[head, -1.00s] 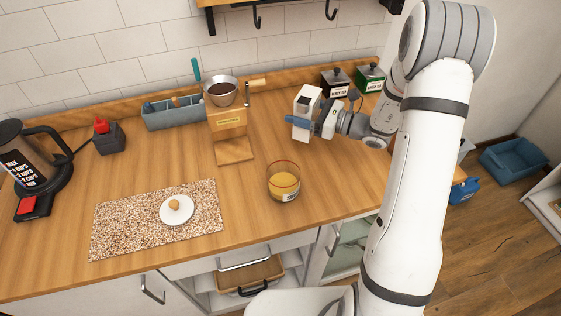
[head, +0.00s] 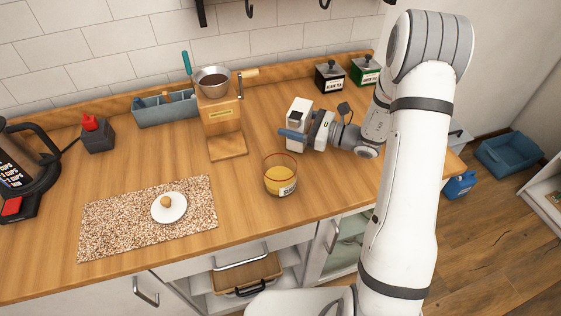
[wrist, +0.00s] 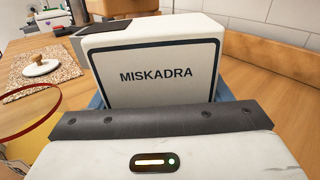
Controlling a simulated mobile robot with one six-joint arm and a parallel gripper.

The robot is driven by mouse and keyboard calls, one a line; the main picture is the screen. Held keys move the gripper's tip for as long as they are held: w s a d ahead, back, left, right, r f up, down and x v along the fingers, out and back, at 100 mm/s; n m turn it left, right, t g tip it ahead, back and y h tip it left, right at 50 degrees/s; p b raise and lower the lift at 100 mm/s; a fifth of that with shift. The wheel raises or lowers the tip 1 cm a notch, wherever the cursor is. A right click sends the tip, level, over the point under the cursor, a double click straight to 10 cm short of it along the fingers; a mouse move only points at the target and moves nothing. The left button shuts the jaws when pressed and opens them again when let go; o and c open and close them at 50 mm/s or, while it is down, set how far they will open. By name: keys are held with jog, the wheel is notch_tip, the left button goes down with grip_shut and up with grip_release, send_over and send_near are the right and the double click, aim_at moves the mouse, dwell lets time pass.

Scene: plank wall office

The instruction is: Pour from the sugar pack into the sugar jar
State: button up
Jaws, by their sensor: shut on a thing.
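The sugar pack (head: 298,116), a white box with a dark top patch, is held in my gripper (head: 294,134) above the counter, roughly upright. In the wrist view the pack (wrist: 155,72) fills the middle and reads "MISKADRA"; blue fingers show at its sides. The sugar jar (head: 281,178) is a clear open glass with a reddish rim, amber contents and a label. It stands on the counter in front of the pack, apart from it. Its rim shows at the left of the wrist view (wrist: 28,112). A white lid with a round knob (head: 169,208) lies on the speckled mat.
A wooden grinder with a metal bowl (head: 222,120) stands left of the pack. Behind are a blue-grey caddy (head: 165,110) and black (head: 329,77) and green (head: 364,71) tins. A coffee maker (head: 20,170) is far left. Counter around the jar is clear.

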aim_at(289, 117)
jog(key=shift+s+a+r+n+b, duration=0.15)
jog(key=shift+s+n+b, duration=0.25)
jog(key=shift+n+b, duration=0.45)
jog(key=shift+s+a+r+n+b, duration=0.15)
jog(key=shift+s+n+b, duration=0.2)
jog(key=shift+n+b, duration=0.45)
jog(key=shift+r+n, duration=0.15)
jog(key=shift+n, duration=0.1)
jog(key=shift+s+a+r+n+b, duration=0.25)
jog(key=shift+s+r+n+b, duration=0.15)
jog(key=shift+n, duration=0.3)
jog(key=shift+s+a+r+n+b, duration=0.2)
jog(key=shift+s+r+n+b, duration=0.3)
jog(key=shift+n, duration=0.2)
jog(key=shift+s, duration=0.1)
jog(key=shift+s+a+r+n+b, duration=0.1)
jog(key=shift+r+n+b, duration=0.15)
jog(key=shift+r+n, duration=0.6)
jog(key=shift+s+r+n+b, duration=0.15)
jog(key=shift+r+n, duration=0.25)
jog(key=shift+n, duration=0.75)
jog(key=shift+s+a+r+n+b, duration=0.1)
jog(key=shift+r+n+b, duration=0.2)
jog(key=shift+r+n, duration=0.55)
dwell(0.9)
